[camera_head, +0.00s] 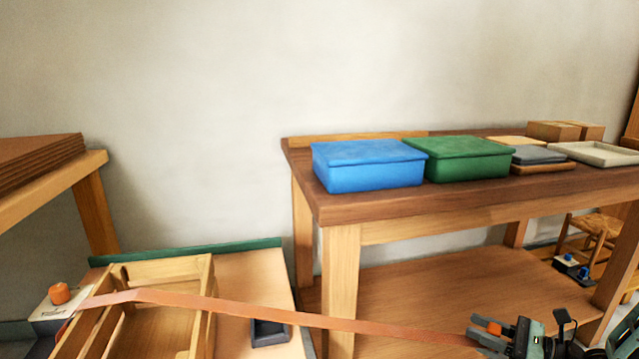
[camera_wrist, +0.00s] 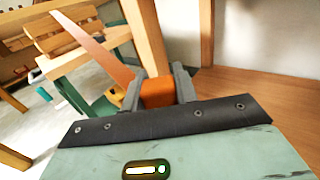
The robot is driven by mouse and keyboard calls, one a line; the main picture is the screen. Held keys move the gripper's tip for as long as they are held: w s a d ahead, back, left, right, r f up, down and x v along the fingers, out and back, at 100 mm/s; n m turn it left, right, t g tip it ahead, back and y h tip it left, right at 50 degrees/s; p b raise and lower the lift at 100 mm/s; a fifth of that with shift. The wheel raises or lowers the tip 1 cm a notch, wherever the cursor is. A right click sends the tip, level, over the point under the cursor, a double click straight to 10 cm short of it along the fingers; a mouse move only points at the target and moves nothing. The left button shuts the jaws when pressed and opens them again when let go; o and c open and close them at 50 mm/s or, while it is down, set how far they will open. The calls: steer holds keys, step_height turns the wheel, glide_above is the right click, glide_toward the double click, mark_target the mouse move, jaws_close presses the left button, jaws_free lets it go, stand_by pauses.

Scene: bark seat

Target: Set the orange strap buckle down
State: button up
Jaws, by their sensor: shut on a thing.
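The orange strap buckle (camera_wrist: 157,93) is a small block between the two grey fingers of my gripper (camera_wrist: 158,84) in the wrist view. The fingers are shut on it from both sides. In the head view my gripper (camera_head: 488,331) is at the lower right, with the orange buckle (camera_head: 494,327) partly hidden by the fingers. A flat orange-brown strap (camera_head: 330,322) runs from my gripper leftward, stretched across the wooden crate (camera_head: 207,290) towards the left. The strap also shows in the wrist view (camera_wrist: 98,46), rising to the upper left.
The crate sits on a low board with a green back edge (camera_head: 190,250). A dark grey holder (camera_head: 268,332) stands right of it, and an orange knob (camera_head: 60,293) on a pale block left of it. A wooden bench (camera_head: 420,207) carries blue (camera_head: 368,170) and green (camera_head: 468,160) bins.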

steer(key=s+r+m+t+h+p, duration=0.2)
steer(key=r+m+h+p, duration=0.3)
steer(key=p, duration=0.8)
steer(key=s+r+m+t+h+p, duration=0.2)
steer(key=r+m+t+h+p, duration=0.3)
steer(key=r+h+p, duration=0.4)
step_height(320, 180, up, 3)
steer(key=p, duration=0.4)
steer(key=shift+s+r+m, duration=0.15)
steer(key=shift+s+m, duration=0.1)
steer(key=shift+m, duration=0.15)
steer(key=shift+w, duration=0.15)
